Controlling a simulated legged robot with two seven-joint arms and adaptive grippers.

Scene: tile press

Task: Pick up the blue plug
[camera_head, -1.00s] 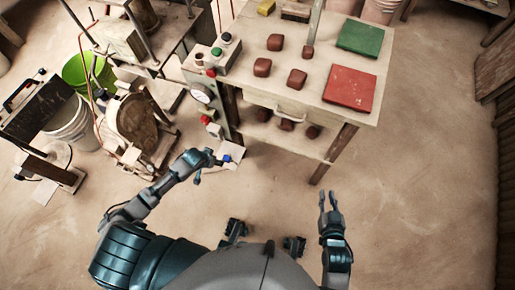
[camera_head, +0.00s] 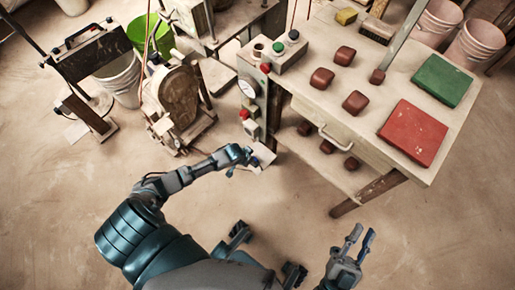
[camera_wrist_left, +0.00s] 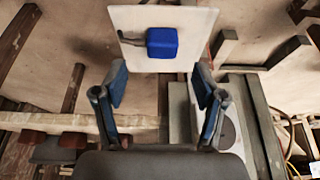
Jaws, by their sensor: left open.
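The blue plug (camera_wrist_left: 162,42) shows in the left wrist view as a small blue block on a pale square plate (camera_wrist_left: 190,18), with a dark cable at its left side. My left gripper (camera_wrist_left: 160,84) is open; its two fingers stand apart below the plug in that view, with nothing between them. In the head view my left gripper (camera_head: 243,156) is at the pale plate (camera_head: 264,155) beside the table's left side, and I cannot make out the plug clearly there. My right gripper (camera_head: 362,233) is open and empty over the floor at the lower right.
A wooden table (camera_head: 310,100) carries brown blocks, a green tile (camera_head: 444,80), a red tile (camera_head: 412,132) and a button box (camera_head: 277,52). A gauge (camera_head: 248,87) and red knob (camera_head: 244,114) are on its left side. A machine (camera_head: 178,95) stands left. Floor in front is clear.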

